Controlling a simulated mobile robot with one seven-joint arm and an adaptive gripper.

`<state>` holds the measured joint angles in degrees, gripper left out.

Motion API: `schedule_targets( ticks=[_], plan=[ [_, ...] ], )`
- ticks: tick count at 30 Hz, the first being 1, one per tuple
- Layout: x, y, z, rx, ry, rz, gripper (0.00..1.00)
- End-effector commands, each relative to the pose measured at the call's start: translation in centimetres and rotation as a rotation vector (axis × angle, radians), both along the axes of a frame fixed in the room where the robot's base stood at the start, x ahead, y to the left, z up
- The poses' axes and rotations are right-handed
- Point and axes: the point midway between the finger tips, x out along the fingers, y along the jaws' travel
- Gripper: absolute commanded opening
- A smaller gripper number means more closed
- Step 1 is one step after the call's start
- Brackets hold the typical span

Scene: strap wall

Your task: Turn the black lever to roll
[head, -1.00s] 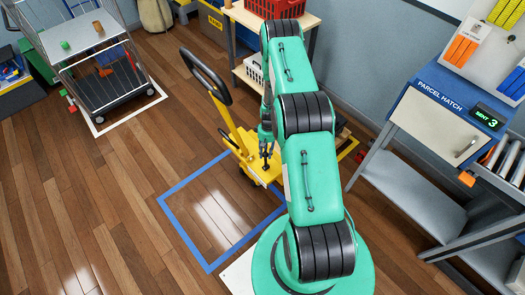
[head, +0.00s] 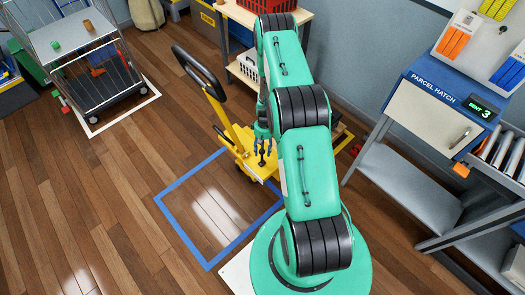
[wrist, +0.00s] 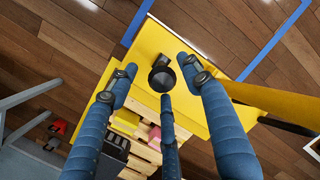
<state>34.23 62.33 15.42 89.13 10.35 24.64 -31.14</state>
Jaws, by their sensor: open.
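The black lever (wrist: 161,77) shows in the wrist view as a short dark piece with a round end, standing over the yellow deck of a hand truck (wrist: 220,60). My gripper (wrist: 160,80) has three blue fingers spread around the lever. I see no clear contact with it, and the height gap cannot be judged. In the head view my gripper (head: 264,155) points down over the yellow truck (head: 262,170), and the lever is hard to make out there. The truck's black loop handle (head: 200,72) rises to the left on a yellow bar.
A blue floor outline (head: 180,230) lies just in front of the truck. A wooden shelf (head: 240,70) with crates stands behind it. A grey workbench with a parcel hatch (head: 432,118) is at right. A wire cart (head: 90,75) stands at far left.

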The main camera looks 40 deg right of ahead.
Motion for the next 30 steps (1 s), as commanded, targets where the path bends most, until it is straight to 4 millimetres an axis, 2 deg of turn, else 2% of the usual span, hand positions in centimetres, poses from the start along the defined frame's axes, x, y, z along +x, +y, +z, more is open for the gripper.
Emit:
schedule_targets(
  ticks=[8,21,30],
  plan=[
    [0.3,-0.4,1.9,0.0,-0.001,-0.001,0.49],
    [1.0,-1.4,7.9,-0.001,-0.001,0.0,0.49],
    [1.3,-1.9,10.9,0.0,0.001,0.0,0.49]
  ],
)
